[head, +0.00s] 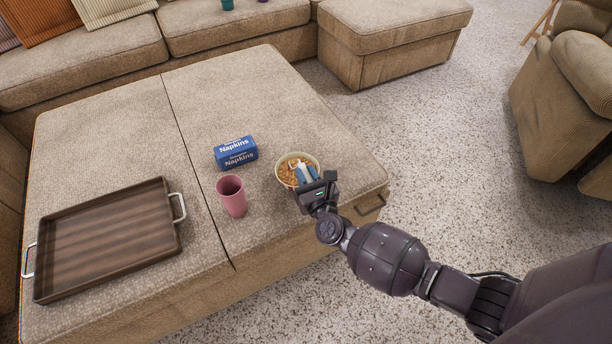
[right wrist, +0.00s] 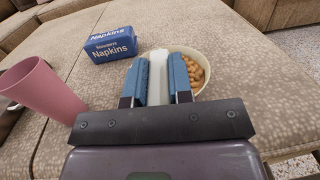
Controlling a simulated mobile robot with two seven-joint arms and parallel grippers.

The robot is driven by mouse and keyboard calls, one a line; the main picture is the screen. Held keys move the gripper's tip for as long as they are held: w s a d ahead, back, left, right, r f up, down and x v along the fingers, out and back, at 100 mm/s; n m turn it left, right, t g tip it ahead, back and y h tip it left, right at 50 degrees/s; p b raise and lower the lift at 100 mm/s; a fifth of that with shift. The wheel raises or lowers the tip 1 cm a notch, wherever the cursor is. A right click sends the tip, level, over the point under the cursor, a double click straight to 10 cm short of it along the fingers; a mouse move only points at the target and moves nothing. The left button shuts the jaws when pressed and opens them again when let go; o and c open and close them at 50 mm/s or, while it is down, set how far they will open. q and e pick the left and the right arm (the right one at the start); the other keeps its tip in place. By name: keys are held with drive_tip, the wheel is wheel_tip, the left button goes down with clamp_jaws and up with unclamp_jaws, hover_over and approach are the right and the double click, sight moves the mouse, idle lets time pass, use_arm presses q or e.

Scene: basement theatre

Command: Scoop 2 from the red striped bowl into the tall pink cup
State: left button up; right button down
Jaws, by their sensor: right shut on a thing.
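The tall pink cup (head: 231,197) stands upright and open on the ottoman, left of the bowl; it also shows at the left of the right wrist view (right wrist: 42,90). The pale bowl (head: 278,172) holds small brown pieces (right wrist: 195,73); its stripes cannot be made out. My right gripper (head: 306,173) is over the bowl's near side, its blue fingers shut on a white handle (right wrist: 158,68), likely of a scoop. The handle's far end is hidden or low in the bowl, so whether it carries anything cannot be told. My left gripper is not in view.
A blue napkin box (head: 236,153) lies behind the cup and bowl. A brown tray (head: 110,238) with metal handles occupies the ottoman's left part. The ottoman (head: 205,105) is bare behind the box. A sofa (head: 90,62) stands at the back.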

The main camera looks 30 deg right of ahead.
drive_tip(key=shift+s+r+p, duration=0.3)
drive_tip(key=shift+r, duration=0.3)
drive_tip(key=shift+s+r+p, duration=0.3)
drive_tip(key=shift+r, duration=0.25)
drive_tip(key=shift+s+r+p, duration=0.25)
drive_tip(key=shift+r+p, duration=0.5)
drive_tip(key=shift+r, duration=0.45)
drive_tip(key=shift+s+r+p, duration=0.2)
drive_tip(key=shift+r+p, duration=0.3)
drive_tip(key=shift+r, duration=0.25)
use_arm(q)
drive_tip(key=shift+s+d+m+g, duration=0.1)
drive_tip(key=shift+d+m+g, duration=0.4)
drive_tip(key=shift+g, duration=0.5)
use_arm(e)
drive_tip(key=shift+s+r, duration=0.1)
drive_tip(key=shift+r, duration=0.05)
